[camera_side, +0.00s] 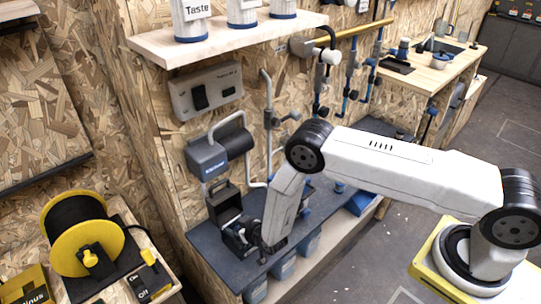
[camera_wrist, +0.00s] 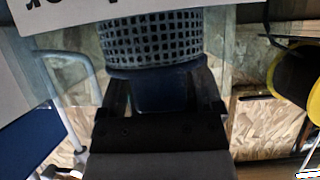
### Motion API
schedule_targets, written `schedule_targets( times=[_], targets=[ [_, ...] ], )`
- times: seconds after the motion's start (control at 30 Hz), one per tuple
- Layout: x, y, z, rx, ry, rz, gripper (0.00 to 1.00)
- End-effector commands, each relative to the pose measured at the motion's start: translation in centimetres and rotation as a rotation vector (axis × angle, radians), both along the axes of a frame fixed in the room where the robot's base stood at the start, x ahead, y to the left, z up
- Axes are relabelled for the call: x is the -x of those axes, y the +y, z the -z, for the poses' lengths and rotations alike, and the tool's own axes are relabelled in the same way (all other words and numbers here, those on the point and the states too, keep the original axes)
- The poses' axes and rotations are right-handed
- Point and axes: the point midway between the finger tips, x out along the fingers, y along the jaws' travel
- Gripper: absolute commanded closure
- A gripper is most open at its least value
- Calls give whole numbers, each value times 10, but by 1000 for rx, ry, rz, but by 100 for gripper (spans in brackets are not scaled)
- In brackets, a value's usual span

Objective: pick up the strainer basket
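The strainer basket (camera_wrist: 155,40) shows at the top of the wrist view as a dark, mesh-walled round body with a blue lower part (camera_wrist: 160,88). A pale panel with dark lettering covers its top edge. My gripper (camera_wrist: 163,95) has one dark finger on each side of the blue part. I cannot tell whether the fingers press on it or stand slightly apart. In the side view my gripper (camera_side: 243,238) points down at the dark bench, close to a black open-framed object (camera_side: 224,203). I cannot make out the basket clearly there.
A blue-grey wall unit (camera_side: 207,158) and a bent grey pipe (camera_side: 268,115) stand behind my gripper. A wooden shelf (camera_side: 150,47) with labelled containers hangs above. A yellow reel (camera_side: 85,235) stands at left. The floor to the right of the bench is fairly clear.

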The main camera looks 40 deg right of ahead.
Motion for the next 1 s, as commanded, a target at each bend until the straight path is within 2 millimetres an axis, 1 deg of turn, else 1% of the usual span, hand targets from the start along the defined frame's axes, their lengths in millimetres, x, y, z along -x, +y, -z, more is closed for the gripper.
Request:
schedule_targets(
  times=[0.03, 0.07, 0.1, 0.17, 0.2, 0.23, 0.27, 0.53, 0.67, 0.87, 1.0],
  targets=[
    [0, 0, 0, 0, 0, 0, 35],
    [0, 0, 0, 0, 0, 0, 44],
    [0, 0, 0, 0, 0, 0, 57],
    [0, 0, 0, 0, 0, 0, 76],
    [0, 0, 0, 0, 0, 0, 89],
    [0, 0, 0, 0, 0, 0, 98],
    [0, 0, 0, 0, -1, 0, 100],
    [0, 0, -1, 0, -1, 0, 100],
    [0, 0, -5, 0, -1, 0, 100],
    [-1, 0, -18, 0, -2, 0, 100],
    [-1, 0, -34, -1, -3, 0, 100]
  ],
)
